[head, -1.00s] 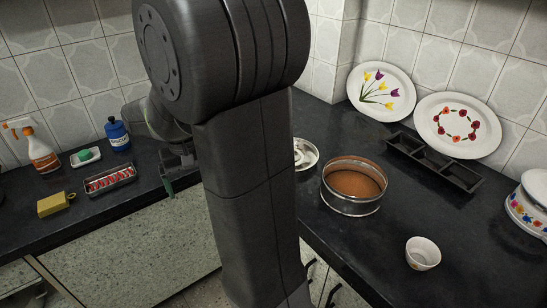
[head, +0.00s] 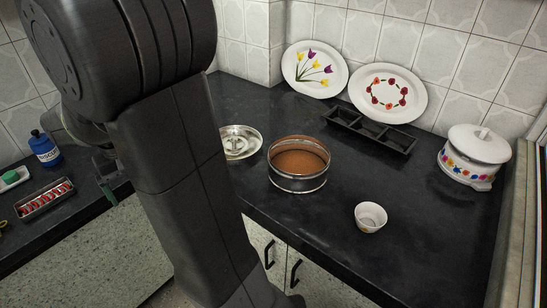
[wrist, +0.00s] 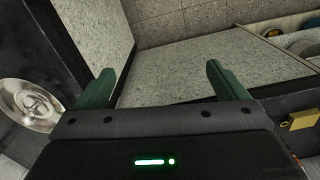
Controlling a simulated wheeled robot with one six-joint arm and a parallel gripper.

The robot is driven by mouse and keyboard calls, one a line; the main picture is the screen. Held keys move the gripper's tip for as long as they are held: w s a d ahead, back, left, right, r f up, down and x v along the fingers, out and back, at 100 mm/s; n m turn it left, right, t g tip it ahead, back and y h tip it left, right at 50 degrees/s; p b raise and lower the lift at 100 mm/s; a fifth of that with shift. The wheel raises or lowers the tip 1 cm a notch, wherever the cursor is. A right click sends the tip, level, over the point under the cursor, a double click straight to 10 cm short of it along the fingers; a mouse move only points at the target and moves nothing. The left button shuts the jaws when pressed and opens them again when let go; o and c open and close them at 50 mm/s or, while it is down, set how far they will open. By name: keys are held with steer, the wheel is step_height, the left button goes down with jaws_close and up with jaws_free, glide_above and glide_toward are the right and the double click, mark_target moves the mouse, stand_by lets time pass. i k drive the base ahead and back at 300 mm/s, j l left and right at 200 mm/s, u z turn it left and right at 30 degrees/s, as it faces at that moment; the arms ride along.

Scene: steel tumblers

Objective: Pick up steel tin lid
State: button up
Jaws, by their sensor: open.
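The steel tin lid (head: 241,142) is a shiny round disc with a raised centre. It lies flat on the dark counter in the head view, left of the round tin, its left edge partly hidden by my arm. It also shows at the left edge of the wrist view (wrist: 30,106). My gripper (wrist: 168,85) is open and empty, its two green fingers spread apart over the floor and cabinet fronts. In the head view my gripper (head: 108,182) is at the left, partly hidden by my arm, well apart from the lid.
A round steel tin (head: 299,165) with a brown inside stands right of the lid. A small white cup (head: 370,217), a black three-part tray (head: 371,132), two flowered plates and a white lidded pot (head: 474,158) stand further right. A red-striped tray (head: 45,199) is on the left counter.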

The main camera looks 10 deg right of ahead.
mark_target(242, 144)
steer(key=i+j, duration=0.9)
steer(key=j, duration=0.15)
